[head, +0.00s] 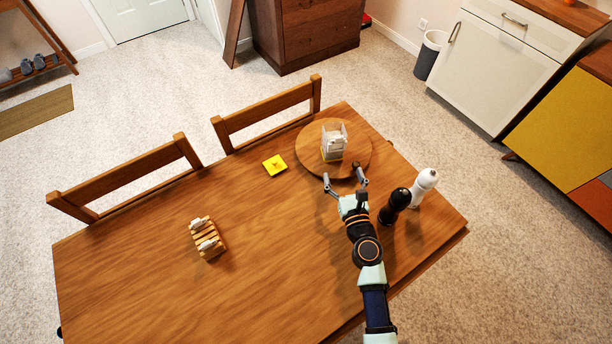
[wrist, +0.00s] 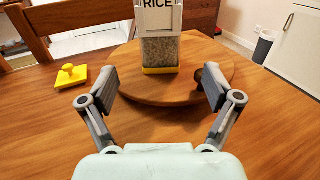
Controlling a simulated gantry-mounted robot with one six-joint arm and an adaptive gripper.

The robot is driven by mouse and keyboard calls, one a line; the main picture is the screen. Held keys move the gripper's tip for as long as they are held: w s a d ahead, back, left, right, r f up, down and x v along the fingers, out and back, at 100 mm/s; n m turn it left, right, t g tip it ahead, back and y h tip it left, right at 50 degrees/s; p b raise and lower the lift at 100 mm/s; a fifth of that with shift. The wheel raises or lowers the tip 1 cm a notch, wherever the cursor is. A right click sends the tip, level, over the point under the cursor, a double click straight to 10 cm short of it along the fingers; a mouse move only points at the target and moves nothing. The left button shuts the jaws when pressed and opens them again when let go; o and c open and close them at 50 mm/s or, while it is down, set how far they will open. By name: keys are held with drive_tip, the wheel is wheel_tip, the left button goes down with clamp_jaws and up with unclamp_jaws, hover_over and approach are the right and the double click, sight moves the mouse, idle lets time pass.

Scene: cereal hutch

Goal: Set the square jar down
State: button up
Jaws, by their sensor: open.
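The square jar (head: 333,141) stands upright on the round wooden board (head: 308,160) at the back right of the table. In the wrist view the jar (wrist: 160,50) is clear with a white upper part marked RICE, a grainy fill and a yellow band at its base. Its top is cut off in that view. My gripper (head: 345,181) is open and empty, in front of the jar and apart from it. In the wrist view its fingers (wrist: 160,88) are spread wide, with the jar beyond and between them.
A yellow square piece with a knob (head: 275,164) lies left of the board. A black mill (head: 394,206) and a white mill (head: 424,187) stand right of my arm. A slatted wooden rack (head: 208,239) sits at left. The table's middle is clear; two chairs line the far edge.

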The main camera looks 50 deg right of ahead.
drive_tip(key=w+a+r+n+t+y, duration=0.1)
drive_tip(key=w+a+r+n+y, duration=0.35)
drive_tip(key=a+n, duration=0.45)
drive_tip(key=w+a+r+n+t+y, duration=0.2)
drive_tip(key=w+a+r+n+y, duration=0.25)
drive_tip(key=a+n, duration=0.4)
drive_tip(key=w+a+r+n+t+y, duration=0.1)
drive_tip(key=w+a+r+n+y, duration=0.4)
drive_tip(key=a+n, duration=0.4)
drive_tip(key=s+a+r+n+g, duration=0.2)
drive_tip(key=s+a+n, duration=0.1)
drive_tip(key=a+n, duration=0.4)
drive_tip(key=s+a+r+n+g+h, duration=0.1)
drive_tip(key=s+a+r+n+g, duration=0.1)
drive_tip(key=a+n, duration=0.6)
drive_tip(key=s+n, duration=0.1)
drive_tip(key=n, duration=0.2)
drive_tip(key=shift+s+r, duration=0.15)
drive_tip(key=shift+s, duration=0.15)
